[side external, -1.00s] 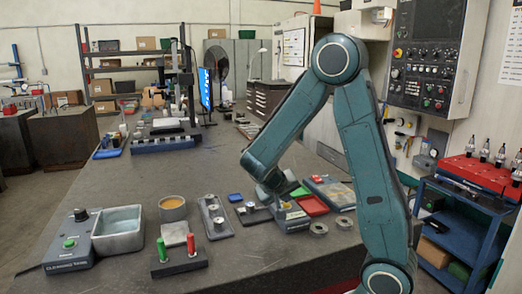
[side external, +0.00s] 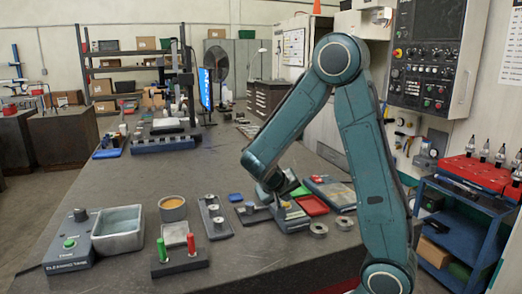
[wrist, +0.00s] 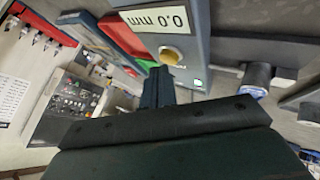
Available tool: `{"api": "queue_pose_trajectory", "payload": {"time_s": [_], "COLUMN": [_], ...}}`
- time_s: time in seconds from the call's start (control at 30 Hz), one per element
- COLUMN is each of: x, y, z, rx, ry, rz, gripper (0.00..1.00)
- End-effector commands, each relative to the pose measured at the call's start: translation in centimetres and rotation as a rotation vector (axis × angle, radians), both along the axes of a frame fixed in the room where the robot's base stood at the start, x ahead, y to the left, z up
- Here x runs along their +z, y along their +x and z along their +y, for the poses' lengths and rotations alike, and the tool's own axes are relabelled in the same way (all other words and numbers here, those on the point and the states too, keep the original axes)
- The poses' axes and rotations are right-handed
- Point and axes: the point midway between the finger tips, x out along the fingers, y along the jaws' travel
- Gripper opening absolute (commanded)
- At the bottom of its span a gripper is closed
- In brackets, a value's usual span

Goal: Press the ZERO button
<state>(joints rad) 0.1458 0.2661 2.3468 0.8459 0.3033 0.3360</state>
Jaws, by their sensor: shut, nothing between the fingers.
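The gauge unit (side external: 292,222) is a blue-grey box on the bench, below my gripper in the side view. In the wrist view the gauge unit (wrist: 190,20) shows a white display (wrist: 152,18) reading 0.0 mm upside down. A round yellow button (wrist: 172,54) sits beside the display; I take it as the ZERO button, though its label is not readable. My gripper (wrist: 158,76) is shut and empty, with its dark fingertips right by the button's edge. I cannot tell whether they touch it. In the side view my gripper (side external: 281,201) hides part of the unit's top.
A red tray (side external: 312,206) and a green tray (side external: 300,191) lie close behind the unit. A grey plate with posts (side external: 215,218) stands to the left. Further left are a red-and-green-handled stand (side external: 180,262) and a cleaning tank (side external: 118,229).

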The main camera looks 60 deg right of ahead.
Motion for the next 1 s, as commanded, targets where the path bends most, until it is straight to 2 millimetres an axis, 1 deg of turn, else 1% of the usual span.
{"api": "queue_pose_trajectory", "payload": {"time_s": [0.23,0.67,0.87,1.0], "x": [0.9,1.1,2.0,3.0], "y": [0.0,0.0,0.1,0.1], "z": [0.0,0.0,0.0,0.0], "rx": [-0.001,-0.001,-0.001,-0.001], "ry": [-0.001,-0.001,-0.002,-0.002], "rz": [-0.002,-0.002,-0.004,-0.005], "gripper": [0.00,0.00,0.00,0.00]}}
